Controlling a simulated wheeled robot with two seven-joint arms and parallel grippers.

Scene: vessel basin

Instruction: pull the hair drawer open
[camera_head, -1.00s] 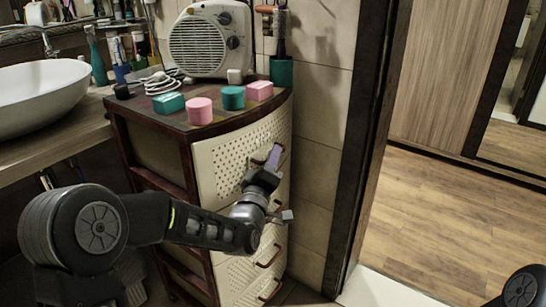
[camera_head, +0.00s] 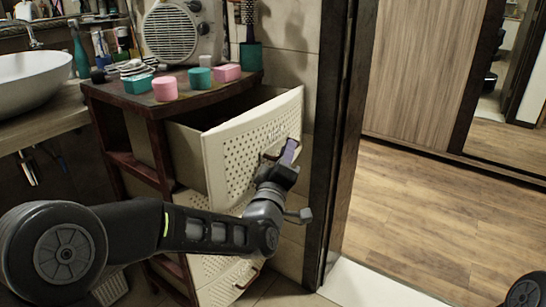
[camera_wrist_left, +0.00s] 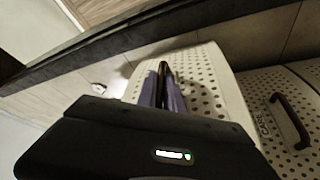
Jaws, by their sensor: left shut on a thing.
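The top drawer (camera_head: 232,160) of the cabinet, with a cream perforated front, stands pulled well out. Its open interior shows behind the front. My left gripper (camera_head: 288,158) is shut on the drawer's handle at the right part of the front. In the left wrist view the gripper's fingers (camera_wrist_left: 166,90) close around the dark handle (camera_wrist_left: 163,70) on the drawer front (camera_wrist_left: 205,80). The label of this drawer is hidden or too small to read. Of my right arm only a small dark part shows at the lower right; its gripper is out of view.
On the cabinet top (camera_head: 185,100) stand a fan heater (camera_head: 180,32), pink and teal boxes and a brush holder (camera_head: 250,53). Lower drawers (camera_head: 225,280) are shut. A dark door frame (camera_head: 335,140) stands close to the right. Open wooden floor (camera_head: 430,220) lies beyond it.

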